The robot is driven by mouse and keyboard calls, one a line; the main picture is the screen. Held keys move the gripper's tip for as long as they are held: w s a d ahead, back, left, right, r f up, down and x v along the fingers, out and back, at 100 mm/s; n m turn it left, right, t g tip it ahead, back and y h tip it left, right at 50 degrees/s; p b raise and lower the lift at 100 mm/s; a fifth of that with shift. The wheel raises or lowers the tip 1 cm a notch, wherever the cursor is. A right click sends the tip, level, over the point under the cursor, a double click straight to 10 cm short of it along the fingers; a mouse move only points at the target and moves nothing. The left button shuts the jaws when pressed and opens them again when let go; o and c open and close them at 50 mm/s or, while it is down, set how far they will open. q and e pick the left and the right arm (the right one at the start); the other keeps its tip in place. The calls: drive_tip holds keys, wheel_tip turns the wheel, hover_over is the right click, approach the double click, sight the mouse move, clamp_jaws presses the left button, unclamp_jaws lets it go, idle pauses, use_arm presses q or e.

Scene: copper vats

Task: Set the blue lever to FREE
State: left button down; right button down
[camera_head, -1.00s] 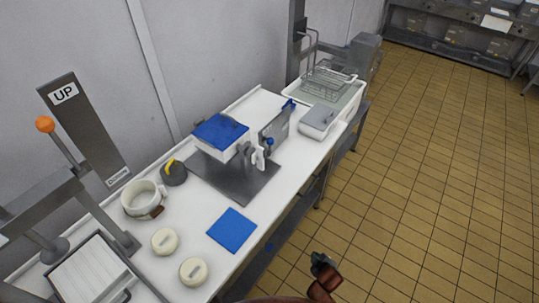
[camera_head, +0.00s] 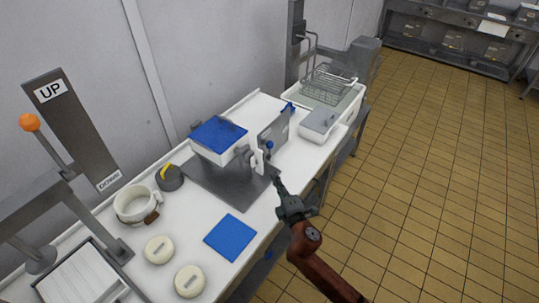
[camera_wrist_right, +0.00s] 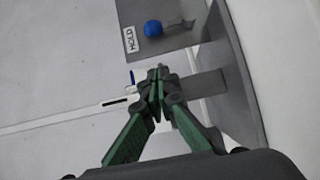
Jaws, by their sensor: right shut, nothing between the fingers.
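The blue lever's round knob (camera_head: 269,145) shows beside a grey upright panel (camera_head: 275,132) on the bench. In the right wrist view the blue knob (camera_wrist_right: 153,28) is next to a label reading HOLD. The word FREE cannot be read in either view. My right gripper (camera_head: 276,176) is shut and empty, just in front of the panel and below the knob. In the wrist view its fingertips (camera_wrist_right: 158,76) are together, apart from the knob. My left gripper is not in view.
A blue-topped block (camera_head: 220,134) stands on a dark plate (camera_head: 236,190) left of the lever. A wire basket (camera_head: 328,84) and a grey-lidded box (camera_head: 318,122) are behind. A blue pad (camera_head: 230,237), a cup (camera_head: 134,205) and two round lids (camera_head: 189,281) lie nearer. The tiled floor at right is clear.

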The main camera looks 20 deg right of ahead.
drive_tip(key=shift+a, duration=0.1)
drive_tip(key=b, duration=0.1)
approach(270, 149)
drive_tip(key=w+a, duration=0.3)
drive_tip(key=a, duration=0.1)
drive_tip(key=w, duration=0.1)
drive_tip(key=w+d, duration=0.2)
drive_tip(key=shift+w+d+r+b, duration=0.1)
drive_tip(key=shift+w+r+b, duration=0.2)
drive_tip(key=shift+w+b, duration=0.1)
